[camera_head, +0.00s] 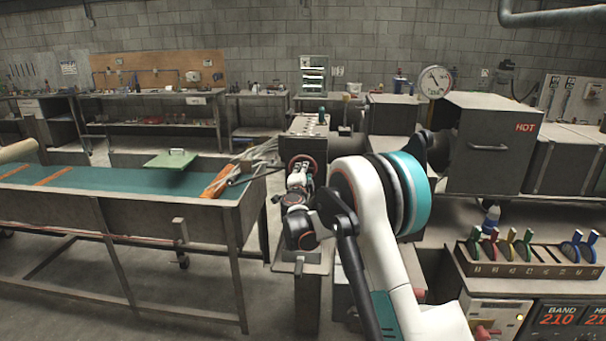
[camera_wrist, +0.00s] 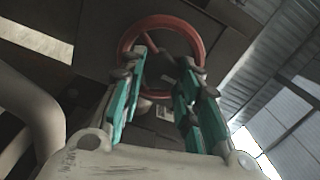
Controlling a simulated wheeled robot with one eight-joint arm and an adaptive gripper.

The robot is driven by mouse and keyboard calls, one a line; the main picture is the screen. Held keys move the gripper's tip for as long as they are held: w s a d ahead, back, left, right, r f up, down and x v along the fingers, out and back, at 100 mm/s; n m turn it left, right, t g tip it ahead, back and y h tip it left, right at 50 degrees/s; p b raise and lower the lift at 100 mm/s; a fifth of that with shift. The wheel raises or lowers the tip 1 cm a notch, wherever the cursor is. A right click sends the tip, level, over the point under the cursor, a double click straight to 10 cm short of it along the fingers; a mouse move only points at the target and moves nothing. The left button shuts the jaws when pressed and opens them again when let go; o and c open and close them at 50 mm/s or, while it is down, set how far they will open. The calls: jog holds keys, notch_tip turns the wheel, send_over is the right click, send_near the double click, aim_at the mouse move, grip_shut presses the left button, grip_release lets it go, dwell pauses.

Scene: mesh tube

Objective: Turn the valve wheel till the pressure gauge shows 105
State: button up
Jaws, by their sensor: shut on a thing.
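The red valve wheel (camera_head: 311,160) is on the front of a grey machine, mid-picture in the head view, partly behind my gripper. In the wrist view the red rim of the valve wheel (camera_wrist: 163,20) shows at the top. My gripper (camera_head: 300,172) is at the wheel. In the wrist view the teal-backed fingers of my gripper (camera_wrist: 165,62) reach the lower part of the wheel and are shut on it, one at each side; the exact contact is hard to see. The round white pressure gauge (camera_head: 436,82) stands upper right; its needle shows, but its numbers are too small to read.
A green-topped conveyor (camera_head: 110,185) with a green tray (camera_head: 171,159) and pale rods (camera_head: 262,152) is left of the wheel. Open floor lies at the lower left.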

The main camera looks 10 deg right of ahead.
jog(key=shift+n, duration=2.2)
jog(key=shift+a, duration=0.1)
jog(key=o, duration=1.1)
jog(key=v, duration=1.2)
jog(key=shift+r, duration=0.15)
